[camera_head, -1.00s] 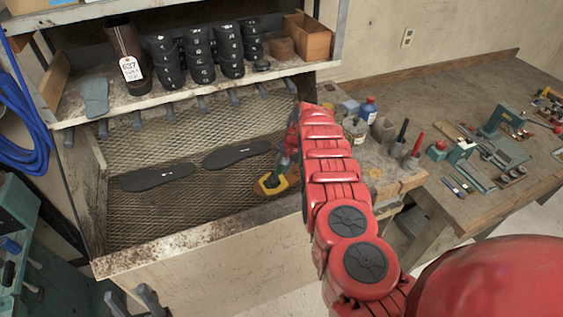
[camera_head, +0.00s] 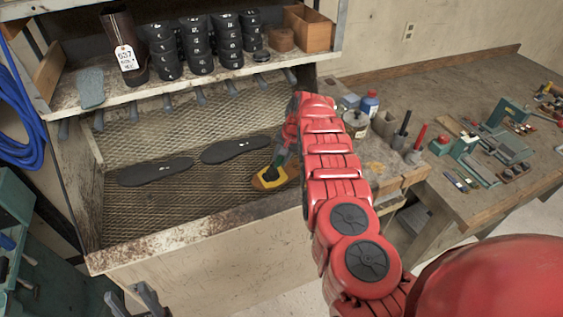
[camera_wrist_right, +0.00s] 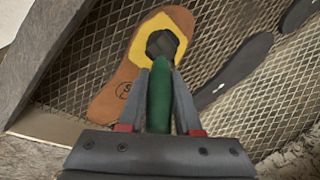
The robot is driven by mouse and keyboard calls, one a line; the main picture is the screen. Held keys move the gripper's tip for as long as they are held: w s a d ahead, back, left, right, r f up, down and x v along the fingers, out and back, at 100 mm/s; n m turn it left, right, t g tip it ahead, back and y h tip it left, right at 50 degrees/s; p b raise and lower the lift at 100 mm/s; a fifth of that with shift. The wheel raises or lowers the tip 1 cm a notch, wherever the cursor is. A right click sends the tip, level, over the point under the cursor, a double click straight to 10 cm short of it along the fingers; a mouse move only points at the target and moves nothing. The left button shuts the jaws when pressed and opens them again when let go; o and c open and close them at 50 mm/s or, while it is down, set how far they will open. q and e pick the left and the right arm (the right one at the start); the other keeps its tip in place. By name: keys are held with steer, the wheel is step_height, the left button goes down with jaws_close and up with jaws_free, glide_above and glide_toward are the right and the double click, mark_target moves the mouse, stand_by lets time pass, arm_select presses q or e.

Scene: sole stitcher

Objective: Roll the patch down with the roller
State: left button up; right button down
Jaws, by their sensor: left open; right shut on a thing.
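A brown sole (camera_wrist_right: 115,97) with a yellow patch (camera_wrist_right: 183,23) lies on the mesh bench in the right wrist view. In the head view the yellow patch (camera_head: 262,183) shows below my right gripper (camera_head: 281,158). My right gripper (camera_wrist_right: 160,82) is shut on the green handle of the roller (camera_wrist_right: 159,100). The roller's dark head (camera_wrist_right: 162,43) is over the yellow patch and appears to touch it. My left gripper (camera_head: 130,300) is open and empty at the bottom left of the head view, in front of the bench and far from the sole.
Two black soles (camera_head: 155,171) lie on the mesh left of the patched sole. A shelf (camera_head: 120,103) with a boot and stacked black parts hangs above the back. The bench's raised front edge (camera_head: 200,228) is near. A cluttered workbench (camera_head: 470,95) stands at the right.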

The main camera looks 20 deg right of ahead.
steer(key=shift+w+f+b, duration=0.1)
steer(key=shift+b, duration=0.25)
steer(key=shift+w+b, duration=0.35)
steer(key=shift+b, duration=1.5)
steer(key=shift+w+b, duration=0.2)
steer(key=shift+b, duration=2.05)
